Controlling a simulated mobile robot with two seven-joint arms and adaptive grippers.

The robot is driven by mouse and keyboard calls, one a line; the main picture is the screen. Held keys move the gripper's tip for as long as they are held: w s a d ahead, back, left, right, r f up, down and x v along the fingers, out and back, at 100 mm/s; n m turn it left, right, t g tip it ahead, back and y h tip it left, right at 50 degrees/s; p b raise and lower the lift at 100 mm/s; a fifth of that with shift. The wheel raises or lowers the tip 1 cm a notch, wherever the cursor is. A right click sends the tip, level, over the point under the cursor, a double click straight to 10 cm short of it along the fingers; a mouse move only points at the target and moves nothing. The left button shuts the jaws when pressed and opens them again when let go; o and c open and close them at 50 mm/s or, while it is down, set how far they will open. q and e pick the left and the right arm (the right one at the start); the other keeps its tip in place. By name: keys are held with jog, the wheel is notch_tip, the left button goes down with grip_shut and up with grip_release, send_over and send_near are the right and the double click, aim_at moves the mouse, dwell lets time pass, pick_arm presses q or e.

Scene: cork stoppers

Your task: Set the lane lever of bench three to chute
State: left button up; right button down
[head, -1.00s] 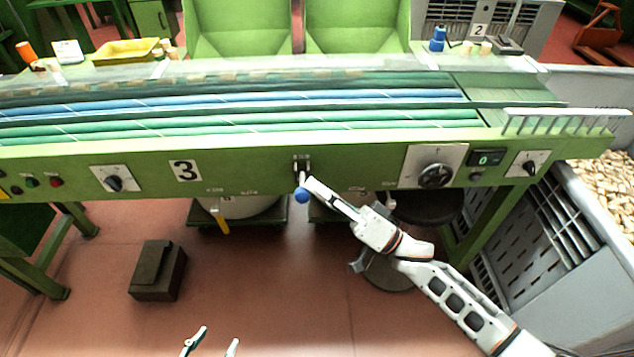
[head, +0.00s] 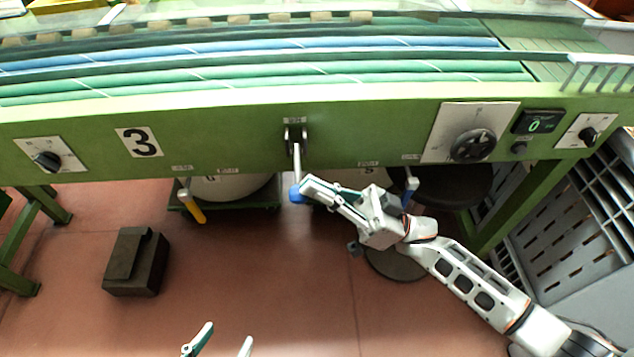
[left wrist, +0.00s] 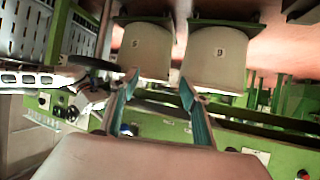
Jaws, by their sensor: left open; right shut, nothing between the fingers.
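The lane lever (head: 297,158) hangs from a dark slot in the middle of the green front of bench three (head: 230,135). It points down and ends in a blue knob (head: 295,194) below the panel's lower edge. My right gripper (head: 307,188) is shut and empty. Its fingertips are right beside the knob, on its right side; I cannot tell whether they touch. My left gripper (head: 217,343) is open and empty at the bottom edge, well below the bench. Its open fingers also show in the left wrist view (left wrist: 158,100). The small lettering around the lever is unreadable.
A yellow handle (head: 193,207) and a blue handle (head: 410,190) hang under the panel. A black handwheel (head: 473,145) and a knob (head: 47,160) are on the front. White drums (left wrist: 218,55) stand beneath. A dark box (head: 136,262) lies on otherwise open floor.

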jog(key=shift+w+f, duration=0.1)
jog(key=shift+f, duration=0.2)
dwell(0.4)
jog(key=shift+f, duration=0.1)
jog(key=v, duration=1.1)
jog(key=shift+d, duration=0.45)
